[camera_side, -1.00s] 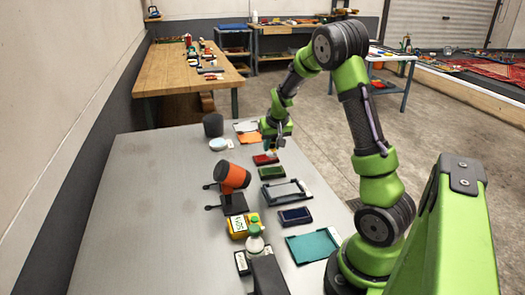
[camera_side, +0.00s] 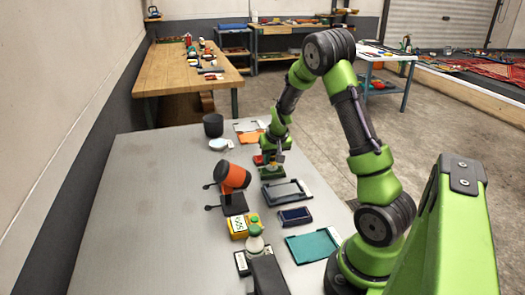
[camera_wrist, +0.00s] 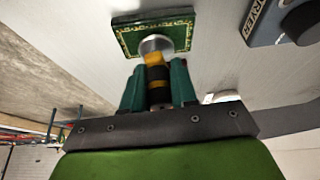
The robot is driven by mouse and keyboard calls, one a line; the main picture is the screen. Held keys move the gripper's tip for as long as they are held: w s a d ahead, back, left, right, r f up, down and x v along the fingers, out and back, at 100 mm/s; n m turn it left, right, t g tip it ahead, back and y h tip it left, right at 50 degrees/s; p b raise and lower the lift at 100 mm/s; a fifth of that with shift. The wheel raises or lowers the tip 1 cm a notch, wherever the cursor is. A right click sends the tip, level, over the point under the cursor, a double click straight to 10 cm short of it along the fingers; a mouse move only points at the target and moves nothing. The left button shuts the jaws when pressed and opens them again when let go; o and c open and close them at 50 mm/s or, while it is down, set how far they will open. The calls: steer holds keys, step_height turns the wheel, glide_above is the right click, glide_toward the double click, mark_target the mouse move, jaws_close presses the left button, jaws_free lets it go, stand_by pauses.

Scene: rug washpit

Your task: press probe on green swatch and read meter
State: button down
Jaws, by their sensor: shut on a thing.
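My gripper (camera_side: 272,162) is shut on a probe (camera_wrist: 157,75) with yellow and black bands and a round metal end. The green swatch (camera_side: 266,177) lies flat on the grey table below it. In the wrist view, the swatch (camera_wrist: 128,38) has a pale patterned border, and the probe's metal end overlaps its near edge. I cannot tell for certain whether they touch. A yellow box with a white marked face (camera_side: 237,225) stands nearer the side camera and may be the meter. Its marks are too small to read.
A red swatch (camera_side: 258,160) lies just behind the green one. A black-framed grey tray (camera_side: 285,192), a dark blue swatch (camera_side: 295,216) and a teal sheet (camera_side: 314,246) lie nearer. An orange tool on a stand (camera_side: 234,178) is left. The table's left side is clear.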

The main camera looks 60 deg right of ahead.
steer(key=shift+f, duration=0.6)
stand_by(1.6)
steer(key=shift+r, duration=0.1)
steer(key=shift+r, duration=3.5)
